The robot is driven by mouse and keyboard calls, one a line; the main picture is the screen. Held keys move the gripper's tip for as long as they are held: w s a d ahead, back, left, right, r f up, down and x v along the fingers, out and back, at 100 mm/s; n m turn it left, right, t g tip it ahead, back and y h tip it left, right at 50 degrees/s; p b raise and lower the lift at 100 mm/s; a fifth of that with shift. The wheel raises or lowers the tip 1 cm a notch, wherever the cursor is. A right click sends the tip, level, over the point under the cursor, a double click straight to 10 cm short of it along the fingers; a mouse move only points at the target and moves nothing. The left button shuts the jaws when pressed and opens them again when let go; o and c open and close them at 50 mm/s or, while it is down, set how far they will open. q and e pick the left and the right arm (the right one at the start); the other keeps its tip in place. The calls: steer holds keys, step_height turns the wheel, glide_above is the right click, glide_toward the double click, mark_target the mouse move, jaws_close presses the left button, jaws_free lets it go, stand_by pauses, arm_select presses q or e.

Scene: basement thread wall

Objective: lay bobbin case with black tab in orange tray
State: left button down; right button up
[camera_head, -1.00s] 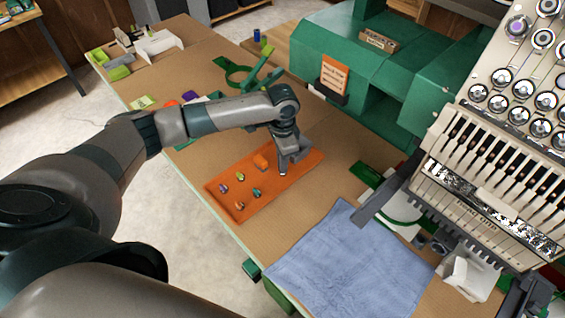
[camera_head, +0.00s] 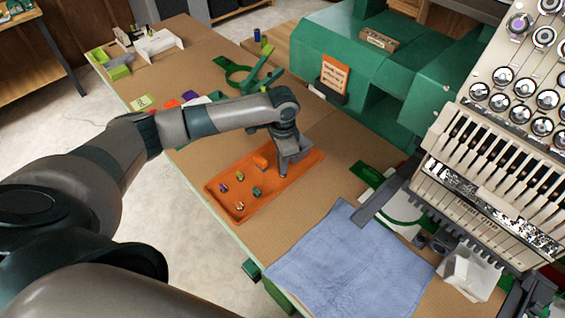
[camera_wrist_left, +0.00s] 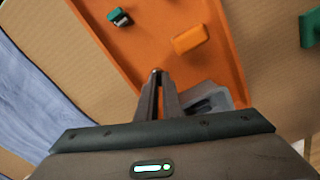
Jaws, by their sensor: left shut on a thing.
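The orange tray (camera_head: 262,203) lies on the brown worktop and also fills the middle of the left wrist view (camera_wrist_left: 150,35). My left gripper (camera_head: 283,174) points down over the tray's right part. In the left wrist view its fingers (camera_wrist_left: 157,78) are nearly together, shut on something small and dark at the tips. I cannot make out its shape or tab, or whether it touches the tray floor. Several small coloured cases stand in the tray's left part, one with a teal top (camera_wrist_left: 120,17). An orange block (camera_wrist_left: 190,40) lies near the fingers. My right gripper is not seen.
A blue cloth (camera_head: 350,265) lies right of the tray. A green ring-shaped holder (camera_head: 240,74) stands behind my left arm. A large green machine (camera_head: 370,60) and a cream keyed panel (camera_head: 490,180) bound the back and right.

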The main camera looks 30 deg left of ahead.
arm_select(q)
steer(key=shift+f, duration=0.2)
steer(key=c, duration=1.8)
jaws_free()
steer(key=shift+c, duration=0.2)
steer(key=shift+r, duration=0.15)
step_height(320, 180, up, 17)
steer(key=b, duration=0.4)
steer(key=shift+r, duration=0.2)
